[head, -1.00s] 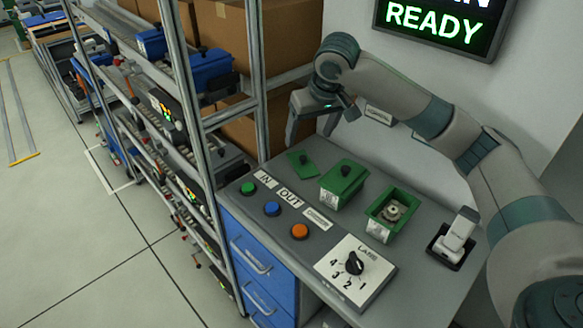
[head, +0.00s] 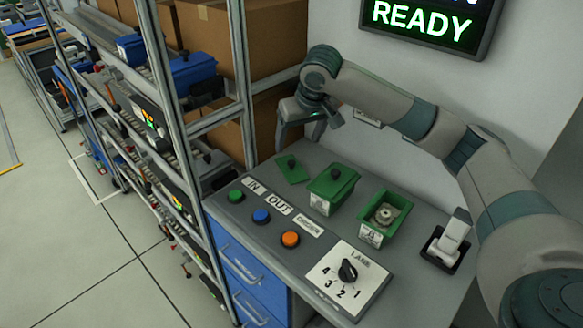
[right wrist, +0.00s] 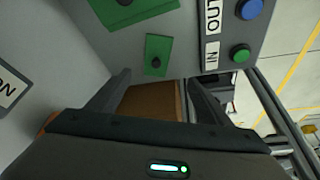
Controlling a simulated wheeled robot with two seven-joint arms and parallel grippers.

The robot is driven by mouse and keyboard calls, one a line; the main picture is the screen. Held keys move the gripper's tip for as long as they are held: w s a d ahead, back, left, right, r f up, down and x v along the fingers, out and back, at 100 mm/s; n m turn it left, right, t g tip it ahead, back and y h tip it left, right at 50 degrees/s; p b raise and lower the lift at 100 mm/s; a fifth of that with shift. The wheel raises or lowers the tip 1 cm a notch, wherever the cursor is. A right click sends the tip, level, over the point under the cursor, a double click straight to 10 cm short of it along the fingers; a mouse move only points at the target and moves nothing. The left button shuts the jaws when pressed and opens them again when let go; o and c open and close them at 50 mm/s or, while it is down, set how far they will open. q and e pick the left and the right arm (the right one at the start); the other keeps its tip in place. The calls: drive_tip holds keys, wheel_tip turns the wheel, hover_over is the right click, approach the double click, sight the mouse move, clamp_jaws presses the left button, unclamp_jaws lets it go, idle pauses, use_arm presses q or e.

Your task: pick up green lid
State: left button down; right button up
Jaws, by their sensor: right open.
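The green lid (head: 292,169) is a flat green plate with a dark knob. It lies on the grey bench top near the back left corner, beside the IN label. It also shows in the right wrist view (right wrist: 158,55), ahead of the fingers. My right gripper (head: 300,138) is open and empty, above and a little behind the lid, not touching it. In the right wrist view its two fingers (right wrist: 157,82) are spread apart, with a brown box surface beyond the gap. My left gripper is not in view.
A lidded green box (head: 325,196) and an open green box (head: 372,236) holding a metal part stand right of the lid. Green, blue and orange buttons and a lane dial (head: 347,271) line the front. A metal shelf rack (head: 243,75) stands close on the left.

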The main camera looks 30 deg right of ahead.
drive_tip(key=x, duration=0.3)
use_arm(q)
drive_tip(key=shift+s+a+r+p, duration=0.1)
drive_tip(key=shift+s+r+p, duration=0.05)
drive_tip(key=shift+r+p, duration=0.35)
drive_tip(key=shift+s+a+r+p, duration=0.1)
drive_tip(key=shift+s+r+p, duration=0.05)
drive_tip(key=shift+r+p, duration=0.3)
use_arm(e)
hover_over(293, 164)
drive_tip(key=s, duration=0.2)
drive_tip(key=shift+a+f, duration=0.2)
drive_tip(key=shift+f, duration=1.1)
drive_tip(key=shift+a+f, duration=0.2)
drive_tip(key=shift+f, duration=1.1)
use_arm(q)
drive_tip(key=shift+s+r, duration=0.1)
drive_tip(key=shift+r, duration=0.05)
use_arm(e)
drive_tip(key=shift+w+d+f+p, duration=0.25)
drive_tip(key=shift+f+p, duration=0.25)
drive_tip(key=shift+f, duration=0.15)
drive_tip(key=p+x, duration=0.1)
drive_tip(key=x, duration=0.2)
drive_tip(key=shift+d, duration=0.15)
drive_tip(key=shift+w+f, duration=0.15)
drive_tip(key=shift+f, duration=0.25)
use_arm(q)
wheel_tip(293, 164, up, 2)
